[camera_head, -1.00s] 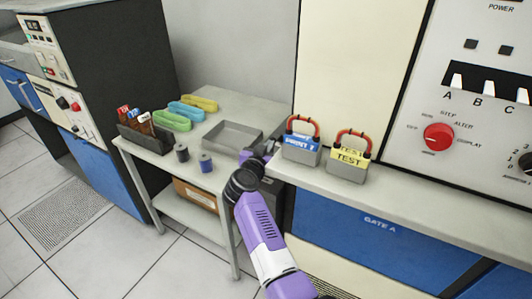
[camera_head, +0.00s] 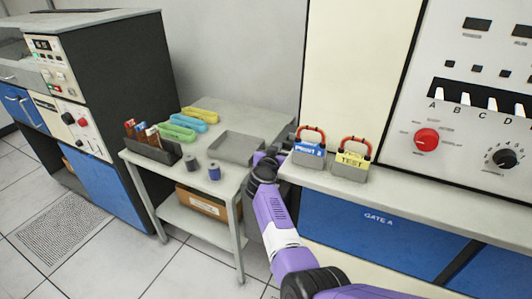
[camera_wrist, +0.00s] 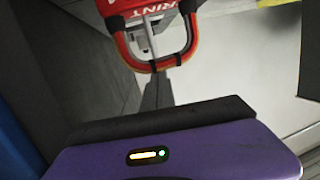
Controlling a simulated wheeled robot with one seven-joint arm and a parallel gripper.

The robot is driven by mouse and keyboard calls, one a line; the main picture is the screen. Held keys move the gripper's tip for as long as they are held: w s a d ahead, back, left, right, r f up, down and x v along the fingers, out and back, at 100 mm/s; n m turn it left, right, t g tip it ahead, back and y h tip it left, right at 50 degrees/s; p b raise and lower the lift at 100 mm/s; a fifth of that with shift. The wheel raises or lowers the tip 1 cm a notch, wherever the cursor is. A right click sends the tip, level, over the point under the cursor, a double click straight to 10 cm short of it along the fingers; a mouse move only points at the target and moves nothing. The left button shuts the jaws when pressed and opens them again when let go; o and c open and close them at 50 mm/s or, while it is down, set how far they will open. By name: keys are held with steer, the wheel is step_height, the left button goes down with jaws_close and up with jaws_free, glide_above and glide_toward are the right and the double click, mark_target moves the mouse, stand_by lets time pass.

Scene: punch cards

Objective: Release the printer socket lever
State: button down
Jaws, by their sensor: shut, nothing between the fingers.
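In the wrist view, a red block with white lettering ending in "RINT" (camera_wrist: 135,6) is at the top. A red loop-shaped lever (camera_wrist: 190,42) with dark collars hangs from it. My gripper (camera_wrist: 157,80) is shut and empty, its dark fingers at the bottom of the loop; whether they touch it I cannot tell. In the head view my gripper (camera_head: 270,156) is at the left end of the counter, partly hidden by my own wrist. The red-lettered block cannot be made out there.
A blue-labelled box (camera_head: 309,158) and a yellow "TEST" box (camera_head: 349,170), both with red handles, stand on the counter (camera_head: 420,192). The grey side table (camera_head: 222,186) holds a tray (camera_head: 238,137), spools and coloured loops. Floor at left is clear.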

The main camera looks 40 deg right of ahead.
steer(key=shift+d, duration=0.15)
stand_by(0.3)
steer(key=shift+r, duration=0.35)
step_height(320, 180, up, 19)
steer(key=p, duration=0.9)
steer(key=shift+r, duration=0.15)
